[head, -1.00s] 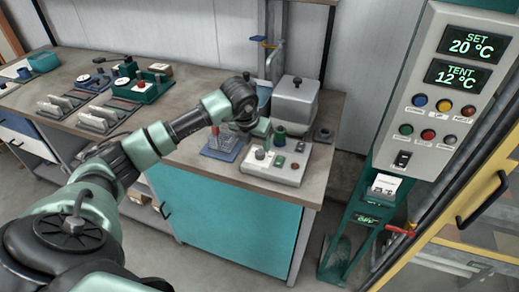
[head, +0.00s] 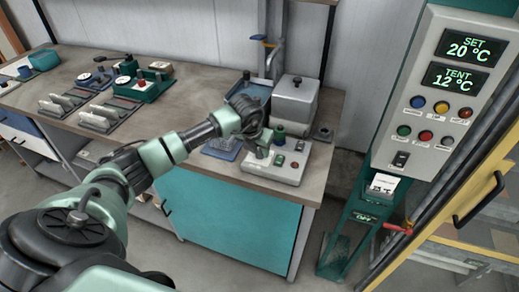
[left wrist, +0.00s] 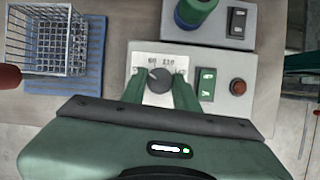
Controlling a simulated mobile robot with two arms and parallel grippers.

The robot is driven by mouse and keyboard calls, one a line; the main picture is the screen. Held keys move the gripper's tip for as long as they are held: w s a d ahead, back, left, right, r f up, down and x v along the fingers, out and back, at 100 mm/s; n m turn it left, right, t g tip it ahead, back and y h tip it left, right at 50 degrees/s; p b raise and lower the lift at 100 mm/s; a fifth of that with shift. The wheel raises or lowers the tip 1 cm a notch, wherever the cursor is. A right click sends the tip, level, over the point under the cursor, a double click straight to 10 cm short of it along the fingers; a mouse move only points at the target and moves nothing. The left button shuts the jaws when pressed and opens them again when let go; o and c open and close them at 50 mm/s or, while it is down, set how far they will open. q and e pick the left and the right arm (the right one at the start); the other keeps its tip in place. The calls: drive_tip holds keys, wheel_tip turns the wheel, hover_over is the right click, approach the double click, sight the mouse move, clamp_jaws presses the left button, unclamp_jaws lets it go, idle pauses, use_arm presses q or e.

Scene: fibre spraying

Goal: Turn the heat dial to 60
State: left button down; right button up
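The heat dial (left wrist: 159,80) is a dark round knob on a pale scale plate with printed numbers; 60 and 110 seem legible. It sits on a light grey control box (head: 268,176) at the bench's right end. My left gripper (left wrist: 160,76) is open, with one green finger on each side of the dial. I cannot tell whether the fingers touch it. In the head view the left gripper (head: 261,150) is low over the box and hides the dial. My right gripper is in neither view.
Beside the dial are a green switch (left wrist: 206,84) and a red button (left wrist: 238,87). A wire basket on a blue mat (left wrist: 92,50) lies to the left. A cabinet panel (head: 440,100) reads SET 20 °C, TENT 12 °C.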

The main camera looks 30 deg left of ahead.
use_arm(q)
drive_tip(key=shift+a+f+m+h+b, duration=0.1)
drive_tip(key=shift+m+h+b, duration=0.15)
drive_tip(key=shift+m+b, duration=0.6)
drive_tip(key=shift+a+f+m+h+b, duration=0.1)
drive_tip(key=shift+m+h+b, duration=0.15)
drive_tip(key=shift+m+b, duration=0.6)
drive_tip(key=m+h+b, duration=0.1)
drive_tip(key=m+b, duration=0.1)
drive_tip(key=b, duration=0.1)
drive_tip(key=shift+r, duration=0.15)
drive_tip(key=shift+r+m+h+b, duration=0.1)
drive_tip(key=shift+m+h+b, duration=0.35)
drive_tip(key=shift+m, duration=0.65)
drive_tip(key=c, duration=1.1)
unclamp_jaws()
drive_tip(key=shift+o, duration=0.2)
drive_tip(key=shift+r, duration=0.1)
